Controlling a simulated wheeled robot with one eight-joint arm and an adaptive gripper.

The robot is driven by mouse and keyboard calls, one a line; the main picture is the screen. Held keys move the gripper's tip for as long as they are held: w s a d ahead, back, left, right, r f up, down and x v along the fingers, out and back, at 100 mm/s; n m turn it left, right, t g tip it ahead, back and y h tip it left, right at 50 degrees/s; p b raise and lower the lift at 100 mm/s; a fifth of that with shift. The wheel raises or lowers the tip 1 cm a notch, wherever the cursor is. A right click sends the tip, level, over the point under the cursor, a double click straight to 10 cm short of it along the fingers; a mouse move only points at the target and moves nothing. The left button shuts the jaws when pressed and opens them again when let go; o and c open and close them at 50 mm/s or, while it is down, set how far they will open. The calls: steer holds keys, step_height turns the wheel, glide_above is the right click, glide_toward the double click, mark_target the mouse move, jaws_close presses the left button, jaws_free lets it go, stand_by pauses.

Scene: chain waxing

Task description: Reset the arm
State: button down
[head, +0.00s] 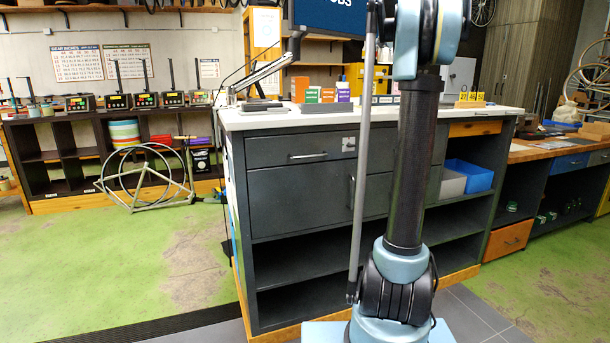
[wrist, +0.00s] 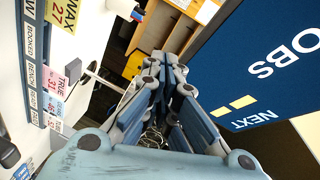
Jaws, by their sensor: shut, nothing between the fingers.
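My arm (head: 408,160) stands upright in the right half of the head view, in front of the grey workbench. Its upper end runs out of the top of that view, so the gripper is not seen there. In the wrist view my gripper (wrist: 168,62) is shut and empty, with its blue-grey fingers together. It points past a dark blue sign (wrist: 270,65) on the right and white labelled boards on the left.
The grey workbench (head: 318,205) with a white top stands close behind my arm. A bicycle wheel and frame (head: 146,178) stand at the left. Green floor (head: 110,265) is open at left.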

steer(key=s+a+f+n+g, duration=0.25)
steer(key=s+a+f, duration=0.35)
steer(key=s+f, duration=0.35)
steer(key=s+a+f+n+g+y, duration=0.1)
steer(key=s+a+f+n+g, duration=0.15)
steer(key=s+a+f, duration=0.5)
steer(key=s+a+f+n+g, duration=0.2)
steer(key=s+a+f+n, duration=0.1)
steer(key=s+f, duration=0.8)
steer(key=s+d+f+n+g+h, duration=0.2)
steer(key=s+f+g, duration=0.1)
steer(key=s+f, duration=1.3)
steer(key=s+d+f+n+g+h, duration=0.2)
steer(key=s+f+g+h, duration=0.1)
steer(key=s+f, duration=1.3)
steer(key=shift+s+d, duration=0.25)
steer(key=shift+s, duration=0.05)
steer(key=shift+w+f, duration=0.2)
steer(key=shift+w, duration=0.25)
